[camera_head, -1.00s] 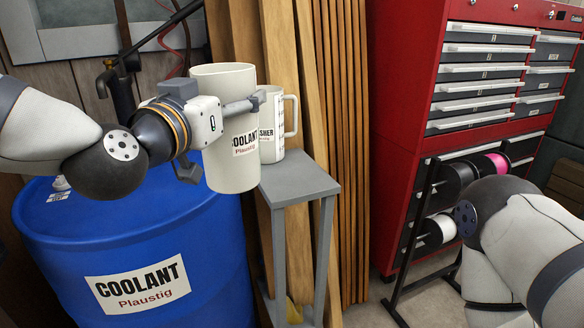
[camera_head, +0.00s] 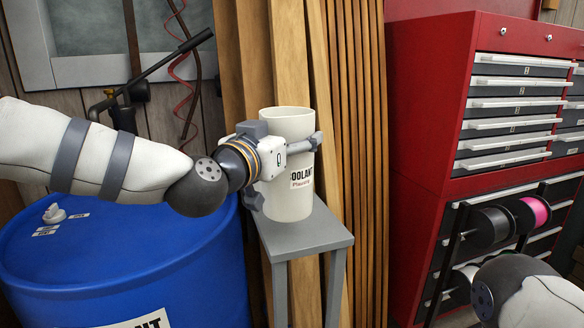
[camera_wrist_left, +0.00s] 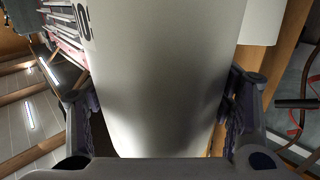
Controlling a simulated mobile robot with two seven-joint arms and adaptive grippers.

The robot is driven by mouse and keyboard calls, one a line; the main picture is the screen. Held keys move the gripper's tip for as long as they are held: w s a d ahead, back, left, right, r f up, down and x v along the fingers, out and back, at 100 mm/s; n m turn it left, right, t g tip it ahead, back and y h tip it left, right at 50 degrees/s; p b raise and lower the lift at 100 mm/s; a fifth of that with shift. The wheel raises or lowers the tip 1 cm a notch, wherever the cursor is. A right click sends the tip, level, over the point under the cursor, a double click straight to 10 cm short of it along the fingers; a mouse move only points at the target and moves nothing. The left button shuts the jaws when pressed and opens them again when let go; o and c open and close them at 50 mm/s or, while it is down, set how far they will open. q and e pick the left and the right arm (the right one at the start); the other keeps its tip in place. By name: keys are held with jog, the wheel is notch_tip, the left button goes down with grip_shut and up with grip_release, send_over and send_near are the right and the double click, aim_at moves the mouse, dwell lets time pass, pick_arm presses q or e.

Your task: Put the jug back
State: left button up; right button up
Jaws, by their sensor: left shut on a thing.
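The white jug (camera_head: 289,124), labelled COOLANT Plaustig, is upright over the grey stand (camera_head: 306,240) in the head view. Its base appears at the level of the stand's top, but I cannot tell whether it touches. My left gripper (camera_head: 284,170) is shut around the jug's body from the left. In the left wrist view the jug (camera_wrist_left: 160,60) fills the space between the two fingers (camera_wrist_left: 160,105). My right gripper is out of view; only part of my right arm shows at the lower right.
A blue coolant drum (camera_head: 120,265) with a pump stands left of the stand. Wooden planks (camera_head: 290,60) lean behind it. A red tool cabinet (camera_head: 425,110) and a spool rack with a black spool (camera_head: 490,227) are at the right. Another pale object (camera_wrist_left: 262,22) is behind the jug in the wrist view.

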pick_arm(q)
jog(key=f, duration=0.2)
jog(key=w+f, duration=0.1)
jog(key=w+f+b, duration=0.1)
jog(key=f, duration=0.1)
jog(key=shift+w+d+f, duration=0.2)
jog(key=shift+d+f, duration=0.1)
jog(key=shift+r, duration=0.2)
jog(key=shift+f, duration=0.2)
jog(key=o, duration=2)
jog(key=shift+s+f, duration=0.1)
jog(key=shift+c, duration=0.2)
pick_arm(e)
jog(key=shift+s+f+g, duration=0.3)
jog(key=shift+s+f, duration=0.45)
